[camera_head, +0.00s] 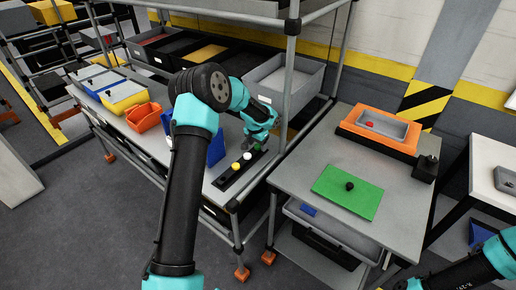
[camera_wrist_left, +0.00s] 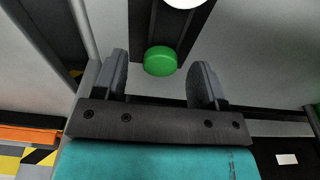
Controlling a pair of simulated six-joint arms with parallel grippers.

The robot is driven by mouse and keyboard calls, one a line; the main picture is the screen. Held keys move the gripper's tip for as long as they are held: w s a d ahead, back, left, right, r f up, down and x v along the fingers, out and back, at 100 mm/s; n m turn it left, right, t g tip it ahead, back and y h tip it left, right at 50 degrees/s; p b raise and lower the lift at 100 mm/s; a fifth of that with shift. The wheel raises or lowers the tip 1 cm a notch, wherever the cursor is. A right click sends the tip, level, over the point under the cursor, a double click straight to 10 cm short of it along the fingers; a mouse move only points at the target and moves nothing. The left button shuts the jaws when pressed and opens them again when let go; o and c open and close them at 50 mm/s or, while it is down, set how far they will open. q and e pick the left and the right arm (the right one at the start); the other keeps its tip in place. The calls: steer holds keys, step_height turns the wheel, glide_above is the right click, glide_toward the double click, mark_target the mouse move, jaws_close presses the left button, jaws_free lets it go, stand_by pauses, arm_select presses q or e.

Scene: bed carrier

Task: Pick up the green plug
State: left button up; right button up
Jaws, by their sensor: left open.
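The green plug (camera_wrist_left: 160,61) shows as a round green cap in the left wrist view, at the end of a dark strip (camera_wrist_left: 143,20). It lies between and just beyond the fingertips of my left gripper (camera_wrist_left: 160,78), which is open and empty. In the head view, my left gripper (camera_head: 255,143) is low over the far end of the dark strip (camera_head: 229,178), mostly hiding the green plug. A white plug (camera_head: 247,156) and a yellow plug (camera_head: 236,166) stand on the same strip. My right gripper is not in view.
A rack post (camera_head: 288,95) and a grey bin (camera_head: 285,80) are close to my left gripper. Blue, yellow and orange bins (camera_head: 143,116) line the shelf to the left. A table (camera_head: 300,165) with a green plate (camera_head: 345,195) and orange tray holder (camera_head: 380,143) stands right.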

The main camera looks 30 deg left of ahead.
arm_select(q)
steer(key=shift+f, duration=0.4)
steer(key=c, duration=1)
steer(key=shift+w+r, duration=0.1)
steer(key=shift+r, duration=0.35)
step_height(320, 180, up, 3)
steer(key=shift+f, duration=0.1)
steer(key=s+d+r, duration=0.1)
steer(key=s+d, duration=0.7)
steer(key=s, duration=0.5)
steer(key=shift+s+d+r, duration=0.15)
steer(key=shift+s+d, duration=0.05)
steer(key=shift+s, duration=0.2)
